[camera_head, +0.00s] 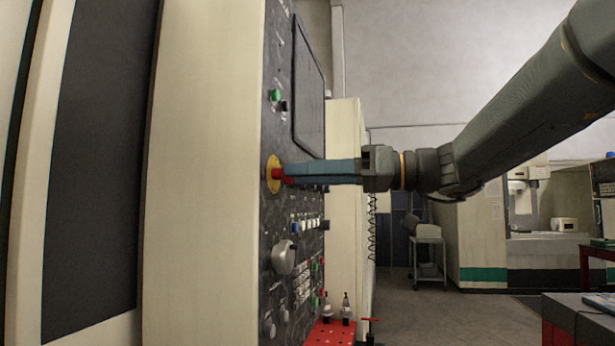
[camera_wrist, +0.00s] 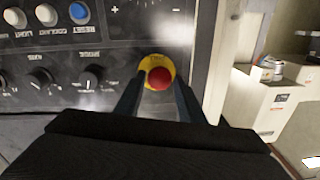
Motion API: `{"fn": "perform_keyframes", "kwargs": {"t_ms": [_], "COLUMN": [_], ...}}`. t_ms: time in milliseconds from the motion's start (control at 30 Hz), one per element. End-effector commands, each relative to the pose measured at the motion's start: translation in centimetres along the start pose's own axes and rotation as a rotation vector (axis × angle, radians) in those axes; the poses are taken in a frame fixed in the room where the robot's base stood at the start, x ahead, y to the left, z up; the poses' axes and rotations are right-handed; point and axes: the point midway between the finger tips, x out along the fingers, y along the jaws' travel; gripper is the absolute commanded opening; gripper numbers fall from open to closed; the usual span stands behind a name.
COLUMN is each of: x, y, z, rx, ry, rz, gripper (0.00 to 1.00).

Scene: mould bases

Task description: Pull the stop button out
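The stop button (camera_wrist: 160,78) is a red round knob on a yellow ring, on the dark control panel. In the head view the red stop button (camera_head: 277,174) sticks out to the right from its yellow ring. My gripper (camera_head: 289,172) reaches level from the right, with its fingertips at the button. In the wrist view my gripper (camera_wrist: 161,86) has one finger on each side of the red knob. The fingers look apart, with yellow showing between them and the knob. Whether either finger touches the knob I cannot tell.
The control panel (camera_head: 306,203) carries a screen (camera_head: 308,90) above and several knobs and buttons below, including a large grey dial (camera_head: 283,257). A red perforated tray (camera_head: 328,334) with tool holders sits low beside it. Open floor (camera_head: 420,312) lies to the right.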

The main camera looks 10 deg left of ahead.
Motion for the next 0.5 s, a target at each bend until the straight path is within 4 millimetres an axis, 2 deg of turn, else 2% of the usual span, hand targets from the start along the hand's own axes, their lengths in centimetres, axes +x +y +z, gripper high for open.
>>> {"fn": "perform_keyframes", "kwargs": {"t_ms": [100, 367, 500], "x": [0.0, 0.0, -1.1], "y": [0.0, 0.0, 0.1], "z": [0.0, -0.1, 0.0], "rx": [0.000, -0.001, -0.003], "ry": [0.001, 0.001, 0.003], "rz": [0.001, -0.001, 0.003], "gripper": [0.50, 0.50, 0.50]}}
